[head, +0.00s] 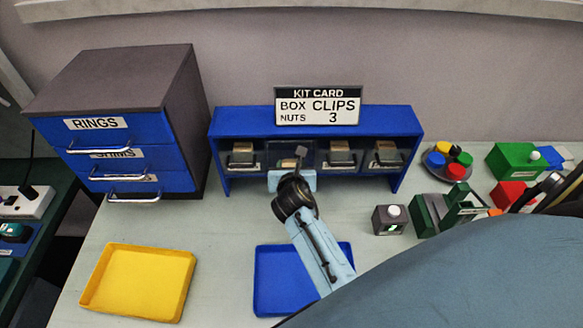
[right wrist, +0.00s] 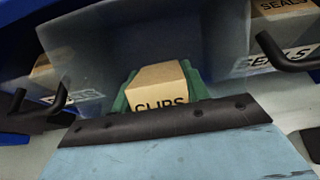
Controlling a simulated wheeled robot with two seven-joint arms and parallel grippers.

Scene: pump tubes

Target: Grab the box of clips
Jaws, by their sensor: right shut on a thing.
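The box of clips (right wrist: 158,78) is a small tan carton with "CLIPS" on its front, inside a clear bin (right wrist: 222,50). My right gripper (right wrist: 158,96) has its green fingers on both sides of the carton and is shut on it. In the head view my right gripper (head: 289,166) reaches into the second bin from the left of a blue rack (head: 315,117); the carton (head: 288,163) is partly hidden there. My left gripper is not in view.
A kit card (head: 318,105) reading "BOX CLIPS, NUTS 3" stands on the rack. A yellow tray (head: 140,283) and a blue tray (head: 272,285) lie in front. A drawer cabinet (head: 125,115) stands left. A small grey box (head: 389,220) and green fixtures (head: 425,216) stand right.

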